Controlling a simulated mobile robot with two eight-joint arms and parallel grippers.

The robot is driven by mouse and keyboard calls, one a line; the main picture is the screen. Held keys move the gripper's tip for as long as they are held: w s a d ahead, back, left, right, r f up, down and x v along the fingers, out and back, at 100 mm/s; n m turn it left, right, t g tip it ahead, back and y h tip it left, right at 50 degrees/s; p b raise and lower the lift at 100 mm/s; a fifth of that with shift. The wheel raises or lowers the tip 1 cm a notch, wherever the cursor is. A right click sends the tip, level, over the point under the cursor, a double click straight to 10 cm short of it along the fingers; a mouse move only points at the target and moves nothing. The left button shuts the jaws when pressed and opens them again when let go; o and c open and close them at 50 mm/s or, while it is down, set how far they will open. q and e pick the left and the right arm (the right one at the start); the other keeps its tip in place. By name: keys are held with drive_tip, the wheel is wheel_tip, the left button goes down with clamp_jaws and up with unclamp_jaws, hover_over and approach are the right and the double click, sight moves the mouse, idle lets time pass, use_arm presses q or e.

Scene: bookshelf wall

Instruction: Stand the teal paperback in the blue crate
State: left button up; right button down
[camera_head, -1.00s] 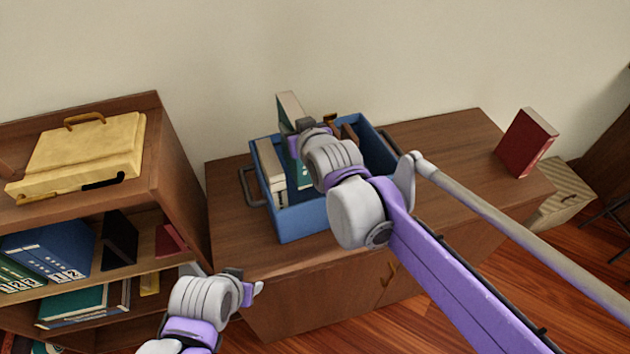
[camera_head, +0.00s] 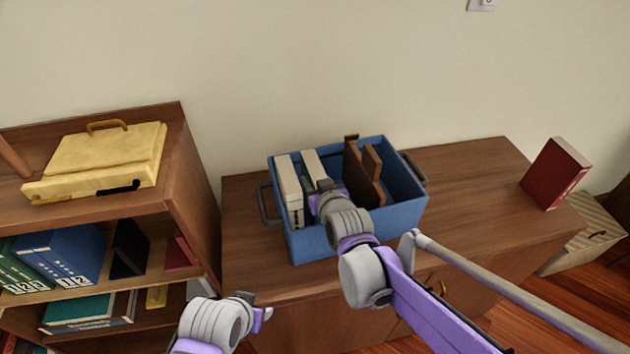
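The blue crate (camera_head: 402,217) stands on the brown cabinet top. The teal paperback (camera_head: 311,161) is upright in the crate's left half, just right of a cream-coloured book (camera_head: 288,178). Its pale top edge shows, with a strip of teal cover; its lower part is hidden. My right gripper (camera_head: 322,190) is at the paperback's near edge and looks shut on it, though its fingertips are mostly hidden. My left gripper (camera_head: 256,305) is low in front of the cabinet, away from the crate; its opening is unclear.
Brown wooden pieces (camera_head: 364,172) stand in the crate's right half. A red book (camera_head: 555,174) stands at the cabinet's right end. A shelf at left carries a yellow case (camera_head: 105,160) and blue binders (camera_head: 62,254). The cabinet top between crate and red book is clear.

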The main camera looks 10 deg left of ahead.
drive_tip(key=c, duration=0.8)
unclamp_jaws()
drive_tip(key=shift+f, duration=0.1)
drive_tip(key=shift+c, duration=0.2)
drive_tip(key=o, duration=0.4)
drive_tip(key=shift+o, duration=0.2)
drive_tip(key=p+v, duration=0.1)
drive_tip(key=v, duration=1.1)
